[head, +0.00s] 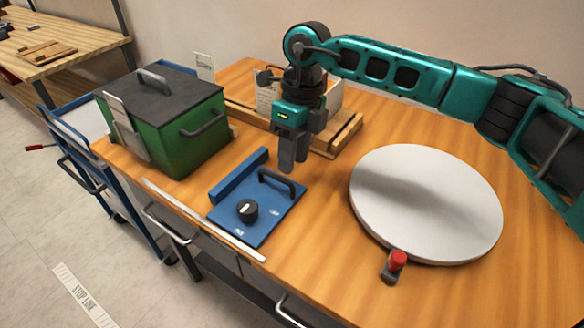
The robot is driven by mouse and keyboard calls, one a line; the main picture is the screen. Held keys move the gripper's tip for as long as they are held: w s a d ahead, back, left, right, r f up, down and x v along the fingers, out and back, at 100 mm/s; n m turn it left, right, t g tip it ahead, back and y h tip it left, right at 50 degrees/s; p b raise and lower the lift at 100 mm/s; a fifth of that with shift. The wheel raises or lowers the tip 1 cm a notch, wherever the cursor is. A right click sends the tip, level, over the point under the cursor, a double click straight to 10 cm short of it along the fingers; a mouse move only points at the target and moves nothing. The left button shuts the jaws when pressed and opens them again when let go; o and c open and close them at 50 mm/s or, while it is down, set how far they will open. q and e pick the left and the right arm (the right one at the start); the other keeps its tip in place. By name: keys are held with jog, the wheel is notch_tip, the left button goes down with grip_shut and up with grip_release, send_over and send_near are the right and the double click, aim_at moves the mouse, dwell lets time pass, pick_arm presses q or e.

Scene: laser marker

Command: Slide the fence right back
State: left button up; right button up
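A blue plate (262,230) lies near the table's front edge, with a black knob (248,210) and small white lettering on it. A raised blue bar (238,177) runs along its left back side; it looks like the fence. A black bar handle (277,183) stands at the plate's back right. My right gripper (292,166) points down just behind this handle in the picture, with its fingers close together. I cannot tell whether they touch each other or the handle. No object shows between them. My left gripper is not in view.
A green box (180,140) with a dark lid stands left of the plate. A wooden tray (345,135) is behind my gripper. A large white disc (425,203) and a red-topped knob (397,262) are at right. A blue cart (85,165) stands left of the table.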

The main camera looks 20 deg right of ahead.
notch_tip(320, 180, up, 9)
jog(key=w+d, duration=0.1)
jog(key=shift+d+f, duration=0.2)
dwell(0.4)
